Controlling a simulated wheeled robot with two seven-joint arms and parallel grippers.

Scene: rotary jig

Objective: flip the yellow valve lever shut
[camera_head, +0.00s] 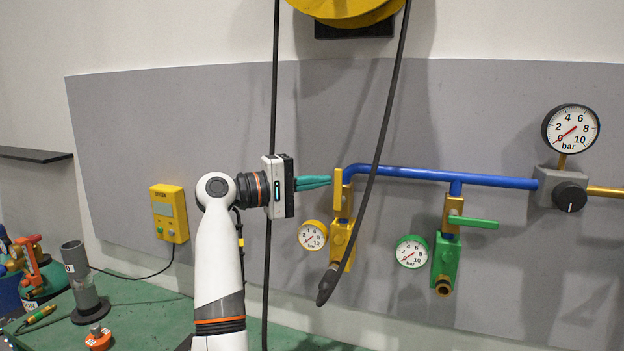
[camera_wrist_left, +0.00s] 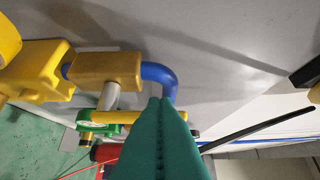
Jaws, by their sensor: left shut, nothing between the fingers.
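The yellow valve lever (camera_head: 337,189) stands upright, in line with the yellow valve (camera_head: 340,240) below it on the blue pipe (camera_head: 430,174). My left gripper (camera_head: 328,181), with teal fingers, is shut and empty. Its tips are just left of the lever's upper part; I cannot tell whether they touch. In the left wrist view the fingers (camera_wrist_left: 160,104) overlap the yellow lever (camera_wrist_left: 125,117), hiding part of it. The brass block (camera_wrist_left: 108,67) and yellow valve body (camera_wrist_left: 30,75) lie left of the fingertips. My right gripper is not in view.
A green valve (camera_head: 445,258) with a horizontal green lever (camera_head: 474,222) is farther right. Small gauges (camera_head: 313,235) sit beside the valves. A yellow box (camera_head: 169,213) is on the panel left.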

